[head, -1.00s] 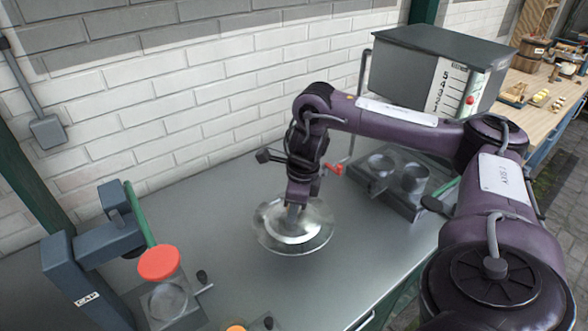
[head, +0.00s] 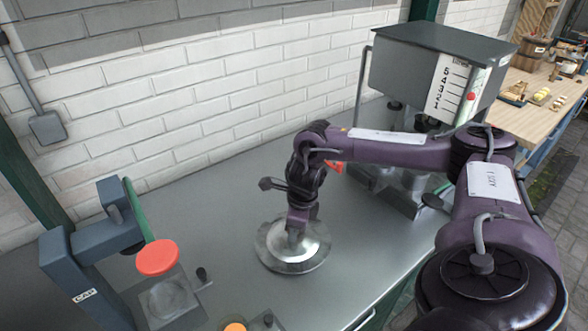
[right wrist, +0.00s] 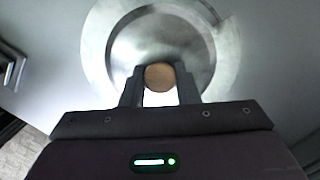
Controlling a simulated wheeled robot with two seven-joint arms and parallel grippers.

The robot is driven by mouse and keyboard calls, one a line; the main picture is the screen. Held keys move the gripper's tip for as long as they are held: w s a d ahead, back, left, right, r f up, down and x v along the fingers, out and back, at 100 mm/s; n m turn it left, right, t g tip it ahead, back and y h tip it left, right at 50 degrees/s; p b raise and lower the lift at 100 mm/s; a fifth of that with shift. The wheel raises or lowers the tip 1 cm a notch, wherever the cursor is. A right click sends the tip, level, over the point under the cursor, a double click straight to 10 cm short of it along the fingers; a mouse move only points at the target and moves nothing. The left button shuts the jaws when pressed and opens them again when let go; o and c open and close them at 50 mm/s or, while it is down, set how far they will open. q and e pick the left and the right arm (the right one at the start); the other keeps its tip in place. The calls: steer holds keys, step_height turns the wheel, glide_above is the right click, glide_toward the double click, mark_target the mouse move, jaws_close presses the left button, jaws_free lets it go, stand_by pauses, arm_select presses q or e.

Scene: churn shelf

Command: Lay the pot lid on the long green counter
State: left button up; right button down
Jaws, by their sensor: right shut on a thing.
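The pot lid (head: 275,258) is a round, shiny metal disc with a brown knob (right wrist: 159,77). My right gripper (head: 296,232) points down over its middle and is shut on the knob, with one finger on each side in the right wrist view. The lid is level, over the middle of the long counter (head: 235,205), which has a grey metal top and green front edge. It is on the top or very close above it; I cannot tell which. My left gripper is not in view.
A capping press (head: 85,250) with an orange-red disc (head: 157,257) stands at left. A grey hopper box (head: 425,70) with a number scale stands behind right, above a metal stand. A brick wall (head: 200,90) closes the back. Bare counter surrounds the lid.

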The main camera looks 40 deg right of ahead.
mark_target(300, 236)
steer(key=c, duration=1.1)
jaws_free()
steer(key=shift+f, duration=0.1)
steer(key=r, duration=0.5)
steer(key=shift+s+d+r+b, duration=0.2)
steer(key=shift+d+b, duration=0.1)
steer(key=shift+b, duration=0.05)
step_height(300, 236, up, 7)
steer(key=s+p, duration=0.1)
steer(key=p, duration=0.3)
steer(key=shift+d, duration=0.25)
steer(key=shift+f, duration=0.15)
